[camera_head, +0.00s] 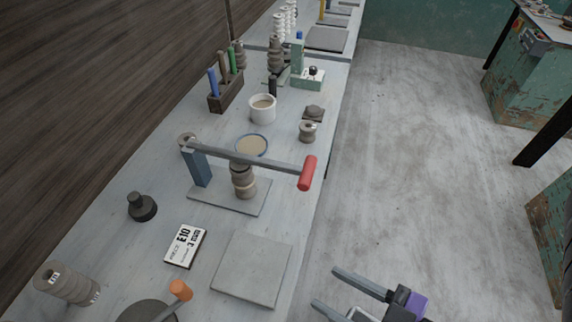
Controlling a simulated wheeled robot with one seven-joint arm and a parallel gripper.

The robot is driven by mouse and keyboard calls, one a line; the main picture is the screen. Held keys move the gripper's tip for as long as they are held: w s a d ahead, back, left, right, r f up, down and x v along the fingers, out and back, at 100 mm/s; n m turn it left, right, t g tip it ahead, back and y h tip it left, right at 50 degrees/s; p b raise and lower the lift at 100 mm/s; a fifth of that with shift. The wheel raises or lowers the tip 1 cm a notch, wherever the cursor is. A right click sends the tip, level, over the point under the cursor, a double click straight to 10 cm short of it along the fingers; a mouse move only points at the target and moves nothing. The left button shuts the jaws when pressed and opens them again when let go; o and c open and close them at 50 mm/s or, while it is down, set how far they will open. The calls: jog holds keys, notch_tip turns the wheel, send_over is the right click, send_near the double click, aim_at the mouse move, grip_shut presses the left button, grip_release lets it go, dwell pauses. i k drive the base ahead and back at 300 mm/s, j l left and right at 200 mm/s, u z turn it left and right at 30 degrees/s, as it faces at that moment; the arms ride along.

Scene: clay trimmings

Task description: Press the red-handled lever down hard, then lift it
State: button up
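The lever press has a grey bar (245,159) pivoted on a blue post (198,167) at its left. Its red handle (307,173) is at the bar's right end, near the table's right edge. The bar runs nearly level over a stack of clay-coloured pieces (243,181) on a grey base plate (218,199). I cannot tell whether the bar touches the stack. My gripper (327,288) is at the bottom, past the table's right edge, over the floor. Its two fingers are spread apart with nothing between them. It is well below the handle in the picture and apart from it.
A flat grey slab (252,268) and a white E10 card (186,246) lie in front of the press. An orange-topped tool (180,290) is at the bottom left. A white mug (262,108) and a tool rack (226,95) stand behind. Open floor (415,170) lies right of the table.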

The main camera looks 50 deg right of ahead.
aim_at(240, 163)
jog(key=k+j+z, duration=0.1)
jog(key=j, duration=1.2)
